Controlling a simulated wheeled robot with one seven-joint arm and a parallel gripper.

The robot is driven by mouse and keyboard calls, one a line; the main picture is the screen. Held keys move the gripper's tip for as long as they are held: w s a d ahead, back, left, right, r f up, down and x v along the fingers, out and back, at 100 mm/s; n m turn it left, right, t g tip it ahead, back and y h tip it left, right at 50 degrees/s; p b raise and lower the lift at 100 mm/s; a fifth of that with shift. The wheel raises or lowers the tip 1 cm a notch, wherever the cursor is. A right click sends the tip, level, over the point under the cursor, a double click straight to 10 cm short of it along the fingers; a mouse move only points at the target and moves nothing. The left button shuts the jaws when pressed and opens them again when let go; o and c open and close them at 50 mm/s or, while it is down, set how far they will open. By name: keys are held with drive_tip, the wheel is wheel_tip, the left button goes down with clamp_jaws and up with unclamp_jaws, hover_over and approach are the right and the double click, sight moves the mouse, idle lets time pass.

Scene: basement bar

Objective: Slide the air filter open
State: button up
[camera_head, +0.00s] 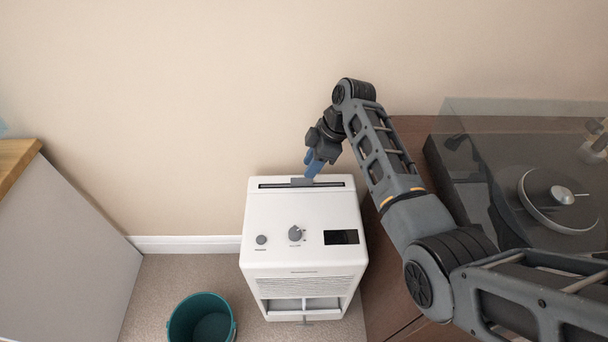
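A white box-shaped appliance (268,215) stands on the floor against the wall. Its top has a dark slot along the back edge, with a grey tab, the air filter (301,182), in the slot's middle. Two knobs and a dark display sit further forward on the top. My gripper (312,168) reaches down from the upper right, its blue fingertips right above the grey tab. Whether they touch the tab, and whether the fingers are open or shut, I cannot tell.
A brown cabinet (386,290) stands close on the right, bearing a turntable (530,190) under a clear lid. A teal bucket (203,318) is on the carpet in front. A white unit with a wooden top (15,160) stands at left.

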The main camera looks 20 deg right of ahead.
sight(303, 178)
drive_tip(key=shift+b+x, duration=0.35)
drive_tip(key=shift+x, duration=2.3)
drive_tip(key=shift+c, duration=0.4)
clamp_jaws()
drive_tip(key=shift+f, duration=0.1)
